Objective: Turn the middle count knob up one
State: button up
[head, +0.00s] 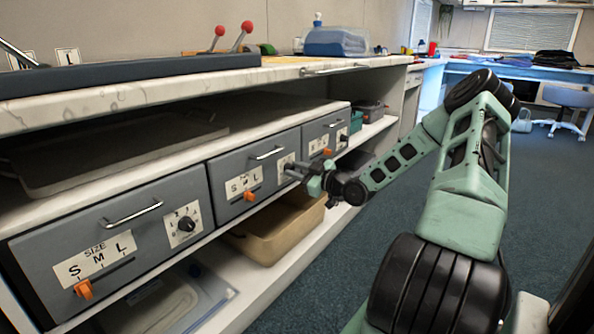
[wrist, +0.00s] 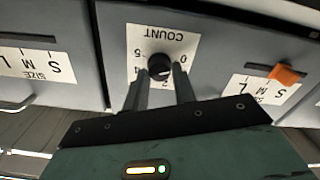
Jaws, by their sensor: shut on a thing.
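The middle count knob (wrist: 158,65) is a small black dial on a white plate (wrist: 143,38), seen upside down in the wrist view with COUNT and digits. My gripper (wrist: 160,74) has its two fingers on either side of the knob, shut on it. In the head view my gripper (head: 296,170) reaches from the right to the middle grey drawer unit (head: 227,204) and covers most of the knob. The plate (head: 284,161) shows only partly. I cannot read the knob's setting for sure.
The middle unit's orange size slider (head: 250,196) is left of the knob. The left unit has its own count knob (head: 186,224) and orange slider (head: 83,289). The right unit (head: 325,132) is close beyond my gripper. A tan bin (head: 272,241) sits below; open floor lies right.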

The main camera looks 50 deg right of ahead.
jog(key=m+p, duration=0.1)
jog(key=p, duration=0.1)
jog(key=m+p, duration=0.2)
jog(key=p, duration=0.1)
jog(key=shift+r, duration=0.3)
jog(key=m+p, duration=0.3)
jog(key=shift+f+m+p, duration=0.15)
jog(key=shift+m+p, duration=0.2)
jog(key=shift+m, duration=0.05)
jog(key=shift+d+f+m+p, duration=0.1)
jog(key=shift+m+p, duration=0.5)
jog(key=shift+m, duration=0.2)
jog(key=o, duration=1)
jog(key=shift+c, duration=0.2)
jog(key=s+d+p, duration=0.1)
jog(key=s+p, duration=0.2)
jog(key=s, duration=1.4)
jog(key=shift+s+d+p, duration=0.2)
jog(key=shift+p, duration=0.2)
